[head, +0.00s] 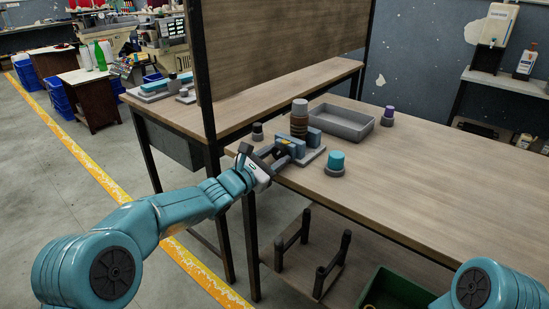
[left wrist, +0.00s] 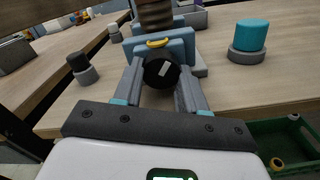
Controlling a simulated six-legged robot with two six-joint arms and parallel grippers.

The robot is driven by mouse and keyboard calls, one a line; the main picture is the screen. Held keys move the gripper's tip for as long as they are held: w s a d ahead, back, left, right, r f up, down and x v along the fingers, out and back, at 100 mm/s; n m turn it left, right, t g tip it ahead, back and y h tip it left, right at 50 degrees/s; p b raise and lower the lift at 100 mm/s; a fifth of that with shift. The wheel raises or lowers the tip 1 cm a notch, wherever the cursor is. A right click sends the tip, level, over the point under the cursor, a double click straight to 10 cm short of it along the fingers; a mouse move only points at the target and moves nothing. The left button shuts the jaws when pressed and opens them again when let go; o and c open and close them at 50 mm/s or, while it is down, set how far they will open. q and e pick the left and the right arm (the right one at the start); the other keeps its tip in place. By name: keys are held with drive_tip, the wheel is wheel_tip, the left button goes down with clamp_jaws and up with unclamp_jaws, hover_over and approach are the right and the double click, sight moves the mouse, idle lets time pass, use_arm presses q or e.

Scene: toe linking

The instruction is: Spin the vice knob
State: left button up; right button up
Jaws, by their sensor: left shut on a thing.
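The vice (head: 313,138) stands near the left end of the wooden table, its blue jaws around the base of an upright ribbed brown cylinder (head: 299,125) with a grey top. The vice knob (left wrist: 161,71) is round and black with a white mark on its face, which is tilted in the left wrist view. My left gripper (head: 284,156) reaches to the front of the vice. In the left wrist view its two fingers (left wrist: 162,80) lie on either side of the knob, shut on it. My right gripper is out of view; only part of my right arm shows.
A teal cylinder in a grey base (head: 336,164) stands right of the vice. A grey tray (head: 343,123), a purple-topped piece (head: 388,116) and a small dark-topped piece (head: 258,132) are also on the table (head: 440,190). A green crate (head: 396,290) is below. The table's right side is clear.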

use_arm(q)
drive_tip(key=o, duration=1.1)
drive_tip(key=shift+c, duration=0.2)
drive_tip(key=shift+s, duration=0.1)
drive_tip(key=b+v, duration=0.1)
drive_tip(key=v, duration=1.5)
drive_tip(key=shift+s+a, duration=0.1)
drive_tip(key=shift+c, duration=0.4)
